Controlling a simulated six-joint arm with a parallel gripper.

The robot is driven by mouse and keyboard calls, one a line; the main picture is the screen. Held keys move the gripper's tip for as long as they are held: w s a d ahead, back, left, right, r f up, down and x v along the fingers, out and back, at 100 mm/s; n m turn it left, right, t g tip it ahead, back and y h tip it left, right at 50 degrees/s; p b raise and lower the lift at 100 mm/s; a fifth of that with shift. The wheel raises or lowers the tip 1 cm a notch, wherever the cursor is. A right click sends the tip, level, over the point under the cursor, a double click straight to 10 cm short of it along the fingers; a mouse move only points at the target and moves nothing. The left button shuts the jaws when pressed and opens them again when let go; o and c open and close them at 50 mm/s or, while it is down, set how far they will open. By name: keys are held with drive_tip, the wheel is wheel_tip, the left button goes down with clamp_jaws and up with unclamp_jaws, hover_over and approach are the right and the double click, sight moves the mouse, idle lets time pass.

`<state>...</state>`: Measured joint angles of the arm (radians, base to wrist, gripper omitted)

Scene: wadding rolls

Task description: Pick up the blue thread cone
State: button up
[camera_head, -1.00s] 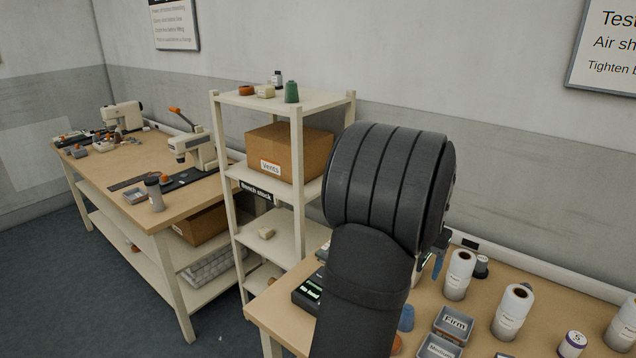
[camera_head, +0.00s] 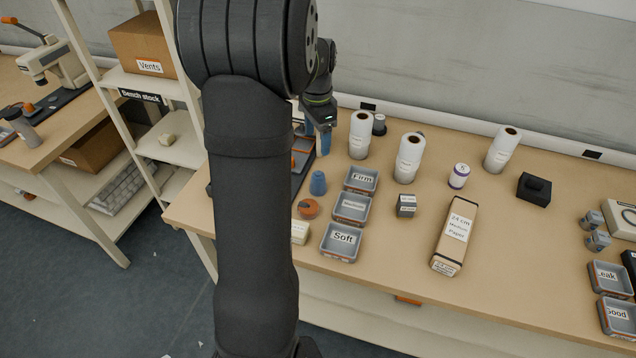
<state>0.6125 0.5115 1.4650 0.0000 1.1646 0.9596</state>
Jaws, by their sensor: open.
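The blue thread cone (camera_head: 318,183) stands upright on the bench, left of the Firm tray and behind an orange round item. My gripper (camera_head: 325,140) shows behind my arm, its blue fingers pointing down above the back of the bench. It is open, and I see nothing between the fingers. It is farther back than the cone and apart from it. My arm covers the bench to the left of the cone.
Trays marked Firm (camera_head: 361,180), Medium (camera_head: 351,208) and Soft (camera_head: 341,243) stand right of the cone. The orange round item (camera_head: 308,208) is close in front. White rolls (camera_head: 409,158) stand behind. A long paper box (camera_head: 455,236) lies further right.

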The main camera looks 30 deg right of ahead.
sight(318, 174)
wheel_tip(318, 174, down, 11)
drive_tip(key=shift+f, duration=0.1)
drive_tip(key=shift+w+d+f, duration=0.1)
drive_tip(key=shift+d+f, duration=0.05)
drive_tip(key=shift+f, duration=2.75)
drive_tip(key=c, duration=1.1)
